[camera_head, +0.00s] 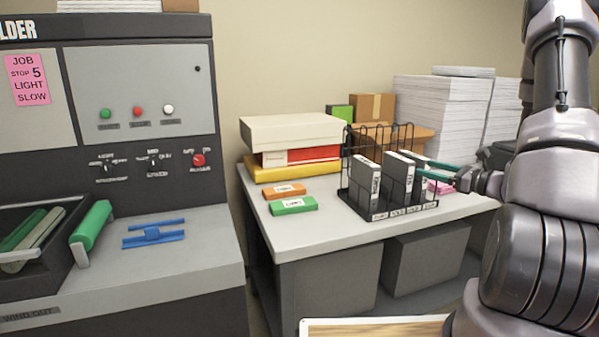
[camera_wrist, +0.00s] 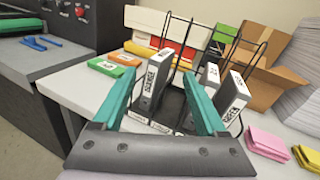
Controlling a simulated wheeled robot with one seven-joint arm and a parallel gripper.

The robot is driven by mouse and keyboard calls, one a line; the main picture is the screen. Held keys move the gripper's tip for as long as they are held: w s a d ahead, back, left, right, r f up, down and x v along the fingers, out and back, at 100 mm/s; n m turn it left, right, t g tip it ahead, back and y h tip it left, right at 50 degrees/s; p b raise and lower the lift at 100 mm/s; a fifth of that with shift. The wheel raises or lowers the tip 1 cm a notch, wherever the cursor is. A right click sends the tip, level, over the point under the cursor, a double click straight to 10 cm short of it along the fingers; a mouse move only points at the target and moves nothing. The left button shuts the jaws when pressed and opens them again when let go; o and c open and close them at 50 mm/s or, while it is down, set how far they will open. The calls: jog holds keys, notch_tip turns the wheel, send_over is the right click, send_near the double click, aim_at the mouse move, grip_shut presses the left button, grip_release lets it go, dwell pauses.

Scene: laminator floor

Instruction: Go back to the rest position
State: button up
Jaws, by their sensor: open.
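My gripper (camera_head: 446,168) has teal fingers and shows at the right of the head view, by the right side of a black wire rack (camera_head: 386,212). In the wrist view my gripper (camera_wrist: 165,98) is open, its two fingers spread with nothing held between them. The rack stands on the grey table (camera_head: 330,236) with grey labelled boxes upright in it. One grey box (camera_wrist: 153,80) shows beyond the left finger, and another grey box (camera_wrist: 229,97) shows near the right finger. My arm covers the right edge of the head view.
An orange box (camera_head: 284,191) and a green box (camera_head: 293,205) lie left of the rack. Pink pads (camera_wrist: 268,143) lie to its right. Stacked paper (camera_head: 440,110) and cartons stand behind. A machine with a blue tool (camera_head: 153,234) on its ledge stands at left.

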jog(key=s+a+r+n+g, duration=1.15)
jog(key=s+a+n, duration=0.25)
jog(key=a, duration=0.3)
jog(key=s+d+r+n+t+h, duration=0.3)
jog(key=s+r+n+t+h, duration=0.2)
jog(key=s+r+n+h, duration=0.3)
jog(key=shift+s+d+r+h, duration=0.35)
jog(key=shift+s+h, duration=0.35)
jog(key=shift+s, duration=0.85)
